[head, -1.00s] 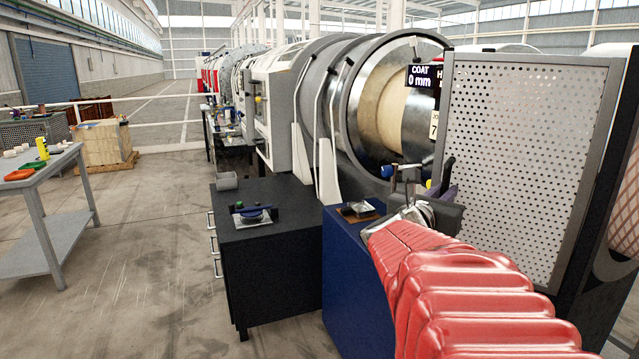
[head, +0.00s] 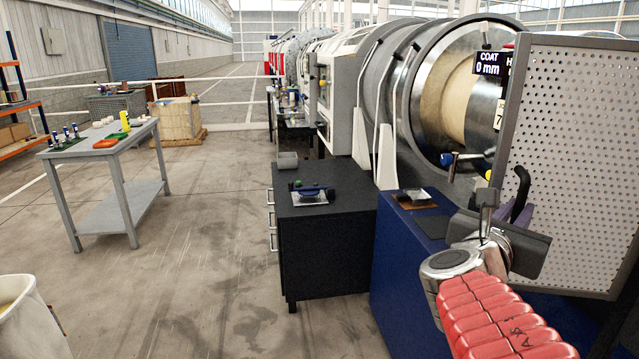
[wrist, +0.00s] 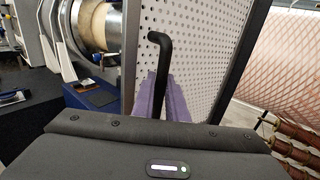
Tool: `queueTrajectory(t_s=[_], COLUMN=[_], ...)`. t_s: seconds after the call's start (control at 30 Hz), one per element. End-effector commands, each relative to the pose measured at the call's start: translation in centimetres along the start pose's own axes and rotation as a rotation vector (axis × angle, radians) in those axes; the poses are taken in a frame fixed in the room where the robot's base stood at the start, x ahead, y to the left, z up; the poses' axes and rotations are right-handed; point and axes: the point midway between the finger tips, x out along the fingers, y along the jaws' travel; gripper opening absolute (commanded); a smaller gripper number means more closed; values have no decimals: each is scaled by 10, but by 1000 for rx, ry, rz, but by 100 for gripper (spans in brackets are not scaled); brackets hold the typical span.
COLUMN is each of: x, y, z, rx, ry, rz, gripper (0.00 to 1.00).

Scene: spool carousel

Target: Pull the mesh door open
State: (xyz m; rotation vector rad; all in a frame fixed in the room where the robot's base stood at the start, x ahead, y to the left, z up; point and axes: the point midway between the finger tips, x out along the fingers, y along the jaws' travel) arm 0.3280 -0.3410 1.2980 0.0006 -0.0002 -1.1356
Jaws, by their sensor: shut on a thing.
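The mesh door (head: 572,130) is a pale perforated panel in a grey frame at the right of the head view. It stands out at an angle beside the round drum mouth (head: 440,95). It also fills the middle of the wrist view (wrist: 200,62). Its black bent handle (wrist: 160,45) rises between the purple fingers of my gripper (wrist: 164,95). My gripper (head: 512,212) is shut on this handle, and the handle's top (head: 521,182) sticks up above the fingers. The handle's lower part is hidden by the fingers and gripper body.
A dark blue cabinet (head: 385,265) and a black drawer cabinet (head: 325,250) stand left of my gripper. A grey table (head: 90,160) and a white bin (head: 30,320) are farther left. Bare floor (head: 200,260) lies between. Copper-coloured spools (wrist: 295,150) show right of the door.

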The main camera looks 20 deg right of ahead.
Motion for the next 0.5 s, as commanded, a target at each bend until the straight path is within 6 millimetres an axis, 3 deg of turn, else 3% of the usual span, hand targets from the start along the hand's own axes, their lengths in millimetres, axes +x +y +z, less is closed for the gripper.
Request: queueTrajectory(t_s=[0.2,0.5], x=[-14,-18], y=[-9,-11], z=[1,0], rx=[4,3], ry=[-2,-1], rz=[1,4], gripper=[0,0])
